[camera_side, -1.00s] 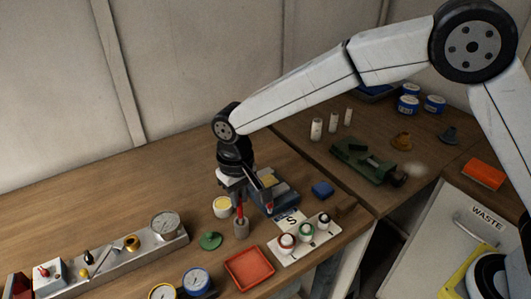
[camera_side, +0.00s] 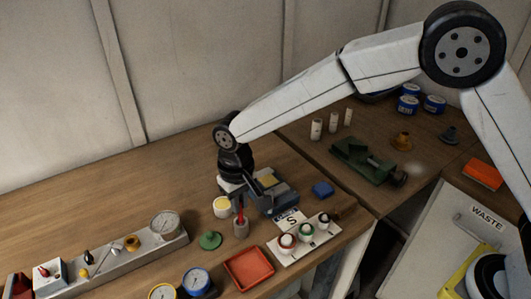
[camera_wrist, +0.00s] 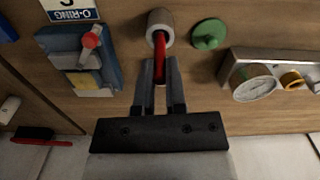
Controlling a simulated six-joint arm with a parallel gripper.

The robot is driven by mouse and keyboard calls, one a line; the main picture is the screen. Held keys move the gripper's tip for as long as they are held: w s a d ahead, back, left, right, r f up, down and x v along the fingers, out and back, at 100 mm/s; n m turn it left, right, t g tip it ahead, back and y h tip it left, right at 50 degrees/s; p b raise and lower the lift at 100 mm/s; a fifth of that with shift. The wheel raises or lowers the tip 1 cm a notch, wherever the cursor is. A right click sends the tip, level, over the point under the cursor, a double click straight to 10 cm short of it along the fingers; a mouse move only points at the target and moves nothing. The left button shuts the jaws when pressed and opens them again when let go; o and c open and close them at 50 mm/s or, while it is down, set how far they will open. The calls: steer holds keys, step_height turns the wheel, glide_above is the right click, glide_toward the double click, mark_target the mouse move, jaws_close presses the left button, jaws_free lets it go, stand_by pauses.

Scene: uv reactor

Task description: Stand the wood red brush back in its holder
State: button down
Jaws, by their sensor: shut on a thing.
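The wood red brush (camera_wrist: 159,48) shows as a red handle between the fingers of my gripper (camera_wrist: 160,83). My gripper is shut on it. The brush's far end meets the mouth of the grey-brown holder (camera_wrist: 160,24) in the wrist view. In the side view the red handle (camera_side: 240,215) stands about upright over the holder (camera_side: 241,229), its lower end at or in the mouth. How deep it sits cannot be told. The fingers partly hide the handle.
A blue-grey fixture (camera_side: 272,193) stands close right of the holder. A green lid (camera_side: 210,241) lies to its left, with a yellow-topped pot (camera_side: 222,206) behind. A red tray (camera_side: 249,269) lies in front. Another red-handled brush (camera_wrist: 38,136) lies far off in the wrist view.

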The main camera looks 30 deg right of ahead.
steer(key=shift+f, duration=0.6)
steer(key=c, duration=0.6)
jaws_free()
steer(key=shift+r, duration=3.9)
steer(key=shift+d, duration=0.1)
steer(key=s+d+f+t, duration=0.1)
steer(key=s+d, duration=0.4)
steer(key=d, duration=0.3)
steer(key=s+d+f+m, duration=0.1)
steer(key=s+d+f, duration=0.1)
steer(key=s+d, duration=0.3)
steer(key=s+d+f+t, duration=0.1)
steer(key=s+d, duration=0.5)
steer(key=d, duration=0.6)
steer(key=shift+d+f+t, duration=0.15)
steer(key=shift+f+t, duration=0.15)
